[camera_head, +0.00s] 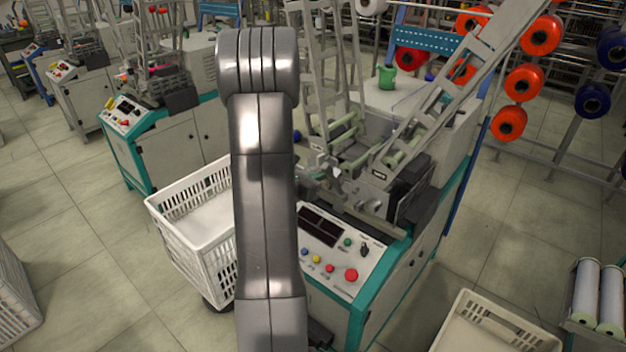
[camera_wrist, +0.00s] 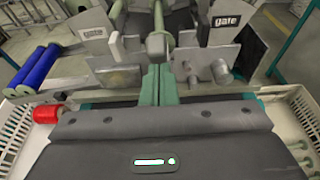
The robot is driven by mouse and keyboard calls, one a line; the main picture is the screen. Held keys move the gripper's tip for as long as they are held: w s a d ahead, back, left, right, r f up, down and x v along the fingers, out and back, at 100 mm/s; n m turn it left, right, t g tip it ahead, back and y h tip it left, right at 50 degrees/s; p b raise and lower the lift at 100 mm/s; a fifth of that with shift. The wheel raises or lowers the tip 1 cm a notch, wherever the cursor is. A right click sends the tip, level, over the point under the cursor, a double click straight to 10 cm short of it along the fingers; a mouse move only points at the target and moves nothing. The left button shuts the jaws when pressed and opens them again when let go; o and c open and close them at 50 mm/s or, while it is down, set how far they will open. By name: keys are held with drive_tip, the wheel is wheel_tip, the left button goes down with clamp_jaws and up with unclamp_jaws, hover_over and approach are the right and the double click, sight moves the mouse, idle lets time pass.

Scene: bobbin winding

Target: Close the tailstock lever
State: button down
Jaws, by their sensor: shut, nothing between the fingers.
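My gripper (camera_wrist: 157,84) shows in the wrist view as two green fingers pressed together, shut and empty. They point at the winding machine's head. A grey block on an upright rod (camera_wrist: 157,42) stands just beyond the fingertips; whether they touch it I cannot tell. Small grey knobs (camera_wrist: 222,72) sit right of the fingers. I cannot tell for certain which part is the tailstock lever. In the head view, my arm hides part of the winding machine (camera_head: 400,255), and my fingers cannot be made out.
The control panel (camera_head: 330,248) with coloured buttons is on the machine's front. A white crate (camera_head: 187,255) stands at its left, another tray (camera_head: 490,325) at front right. Red and blue spools hang on a rack at right.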

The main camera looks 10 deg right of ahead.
sight(337, 171)
drive_tip(key=w+d+r+g+y+p, duration=0.1)
drive_tip(key=d+p, duration=0.1)
drive_tip(key=w+d+r+g+y+p, duration=0.1)
drive_tip(key=w+r+p, duration=0.1)
drive_tip(key=p, duration=0.1)
drive_tip(key=w+d+r+y+p, duration=0.1)
drive_tip(key=d+p, duration=0.1)
drive_tip(key=p, duration=0.1)
drive_tip(key=shift+w+d+r+g, duration=0.15)
drive_tip(key=shift+d+r+g, duration=0.15)
drive_tip(key=shift+r+g, duration=0.1)
drive_tip(key=shift+w+d+y+p, duration=0.25)
drive_tip(key=shift+y+p, duration=0.15)
drive_tip(key=shift+w+d, duration=0.5)
drive_tip(key=shift+d, duration=0.25)
drive_tip(key=shift+w+d+r+p, duration=0.15)
drive_tip(key=shift+p, duration=0.15)
